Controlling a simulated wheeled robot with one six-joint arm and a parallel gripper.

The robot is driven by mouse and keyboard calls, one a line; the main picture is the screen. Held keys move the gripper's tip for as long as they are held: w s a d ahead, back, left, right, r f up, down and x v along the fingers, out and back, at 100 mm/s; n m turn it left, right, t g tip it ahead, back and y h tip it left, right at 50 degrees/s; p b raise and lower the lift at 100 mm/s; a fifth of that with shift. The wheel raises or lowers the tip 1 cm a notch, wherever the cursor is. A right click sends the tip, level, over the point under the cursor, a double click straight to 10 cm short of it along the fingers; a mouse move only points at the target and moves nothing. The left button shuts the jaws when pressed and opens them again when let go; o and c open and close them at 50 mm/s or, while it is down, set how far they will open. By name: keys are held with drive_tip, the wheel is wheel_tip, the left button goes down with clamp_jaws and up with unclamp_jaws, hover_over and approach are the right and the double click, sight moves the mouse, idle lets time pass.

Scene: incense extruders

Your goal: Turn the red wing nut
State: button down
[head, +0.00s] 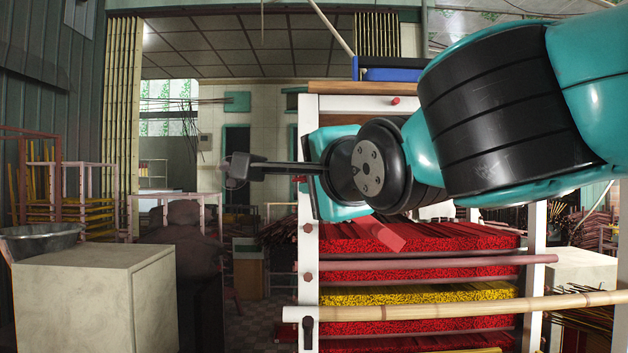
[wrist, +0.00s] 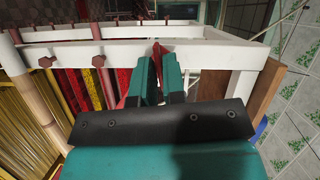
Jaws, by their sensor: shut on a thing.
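The red wing nut (wrist: 156,53) shows in the wrist view as a narrow upright red piece between my two teal fingertips, against the white frame bar. My gripper (wrist: 158,78) is shut on it, and the fingers hide most of the nut. In the head view, my teal and black hand is in front of the white rack's left post, and its fingertips are hidden behind it. A small red piece (head: 299,179) shows at the hand's left edge there; I cannot tell whether it is the wing nut.
The white frame (wrist: 210,55) crosses the wrist view, with dark red knobs (wrist: 98,60) on it. In the head view, a bamboo pole (head: 450,307) crosses the rack below my arm. A pale cabinet (head: 70,300) with a metal bowl (head: 38,242) stands at the left.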

drive_tip(key=shift+a+r+n+g+h+p, duration=0.15)
drive_tip(key=shift+n+g+h+p, duration=0.35)
drive_tip(key=shift+n+h+p, duration=1.25)
drive_tip(key=shift+a+f+n+g+h+p, duration=0.15)
drive_tip(key=shift+n+g+h+p, duration=0.6)
drive_tip(key=shift+n, duration=1.75)
drive_tip(key=shift+a+r+n+g+h+p, duration=0.15)
drive_tip(key=shift+n+g+h+p, duration=0.1)
drive_tip(key=shift+n+h+p, duration=1.5)
drive_tip(key=shift+n+y, duration=0.5)
drive_tip(key=shift+y, duration=0.05)
drive_tip(key=c, duration=1.2)
unclamp_jaws()
drive_tip(key=shift+r, duration=0.1)
